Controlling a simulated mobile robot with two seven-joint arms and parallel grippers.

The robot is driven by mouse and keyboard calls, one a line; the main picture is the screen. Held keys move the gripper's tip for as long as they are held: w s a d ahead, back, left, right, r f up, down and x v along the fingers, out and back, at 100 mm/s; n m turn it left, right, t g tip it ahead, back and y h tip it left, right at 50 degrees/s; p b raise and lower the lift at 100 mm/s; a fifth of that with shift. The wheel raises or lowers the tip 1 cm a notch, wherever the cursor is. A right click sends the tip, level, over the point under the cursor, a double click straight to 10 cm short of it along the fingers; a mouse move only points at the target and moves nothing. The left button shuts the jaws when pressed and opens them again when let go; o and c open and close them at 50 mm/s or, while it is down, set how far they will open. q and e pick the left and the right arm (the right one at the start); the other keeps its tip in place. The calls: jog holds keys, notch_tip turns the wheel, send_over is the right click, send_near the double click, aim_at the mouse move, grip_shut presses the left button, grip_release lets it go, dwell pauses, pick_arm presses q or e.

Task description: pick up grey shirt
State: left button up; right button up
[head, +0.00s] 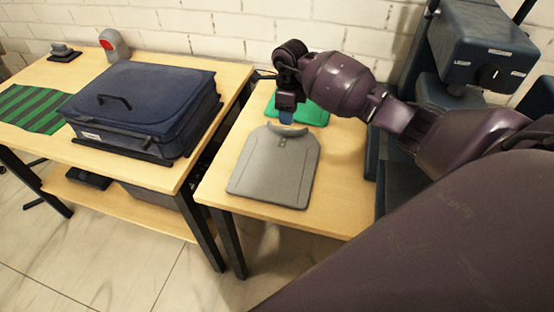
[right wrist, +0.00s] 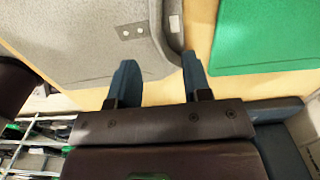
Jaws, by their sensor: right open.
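The grey shirt (head: 276,168) lies folded flat on the right-hand wooden table in the head view. Its collar end points to the back, and it also shows in the right wrist view (right wrist: 80,35). My right gripper (head: 287,118) is at the shirt's collar end. In the right wrist view the two blue fingers of my right gripper (right wrist: 160,80) are spread apart with nothing held, near the collar edge. The head view does not show clearly whether the fingers touch the shirt. My left gripper is not in view.
A green folded garment (head: 312,108) lies just behind the grey shirt. A dark blue case (head: 145,100) and a green striped cloth (head: 32,110) are on the left table (head: 232,78). Dark blue equipment (head: 480,50) stands at the right. Bare wood (head: 345,185) shows right of the shirt.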

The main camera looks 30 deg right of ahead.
aim_at(287, 129)
jog(key=shift+s+a+f, duration=0.1)
jog(key=shift+f, duration=2.9)
grip_shut()
